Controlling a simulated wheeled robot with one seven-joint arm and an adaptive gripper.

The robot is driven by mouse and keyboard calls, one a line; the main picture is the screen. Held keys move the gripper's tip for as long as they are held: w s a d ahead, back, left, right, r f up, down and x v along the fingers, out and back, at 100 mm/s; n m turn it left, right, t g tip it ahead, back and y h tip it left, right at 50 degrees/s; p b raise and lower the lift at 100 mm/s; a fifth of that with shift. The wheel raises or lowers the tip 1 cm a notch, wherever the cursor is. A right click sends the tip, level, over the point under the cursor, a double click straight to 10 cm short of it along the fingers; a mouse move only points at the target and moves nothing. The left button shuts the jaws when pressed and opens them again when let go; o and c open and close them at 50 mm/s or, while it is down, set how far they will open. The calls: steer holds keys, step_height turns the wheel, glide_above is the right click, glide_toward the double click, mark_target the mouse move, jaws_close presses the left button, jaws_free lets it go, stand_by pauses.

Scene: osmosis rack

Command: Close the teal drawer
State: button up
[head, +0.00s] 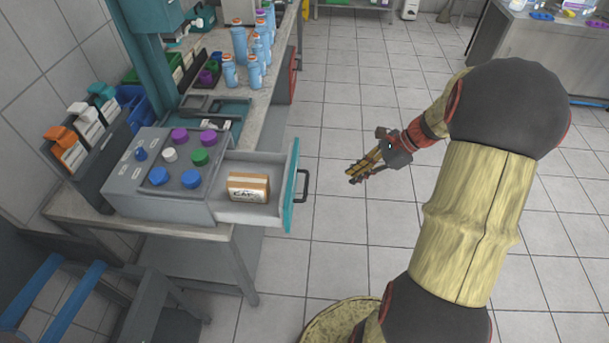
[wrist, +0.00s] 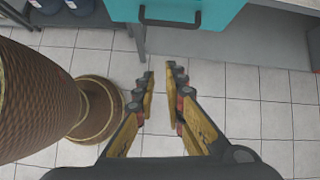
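The teal drawer (head: 291,188) is pulled out from the right end of the workbench, with a teal front and a dark handle (head: 304,186). A cardboard box (head: 248,187) with dark lettering lies inside it. In the wrist view, the teal front (wrist: 213,32) and its dark handle (wrist: 170,21) show at the top, beyond my fingertips. My gripper (head: 354,175) is to the right of the drawer front in the head view, apart from it. In the wrist view my gripper (wrist: 159,72) has its two fingers apart, with nothing between them.
A grey block with several coloured knobs (head: 170,170) sits on the bench left of the drawer. Blue bottles (head: 240,45) stand farther back on the bench. A blue-railed frame (head: 50,290) stands at lower left.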

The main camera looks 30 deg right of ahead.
steer(key=shift+a+r+m, duration=0.15)
steer(key=shift+r+m, duration=0.25)
steer(key=shift+m, duration=0.1)
steer(key=shift+c, duration=0.6)
steer(key=shift+s+r, duration=0.1)
jaws_close()
steer(key=w+a+r+b+x, duration=0.1)
steer(key=b+x, duration=0.3)
steer(key=x, duration=0.9)
steer(key=shift+w+a+r+m+b, duration=0.2)
steer(key=shift+a+r+m+b, duration=0.1)
steer(key=shift+a, duration=0.15)
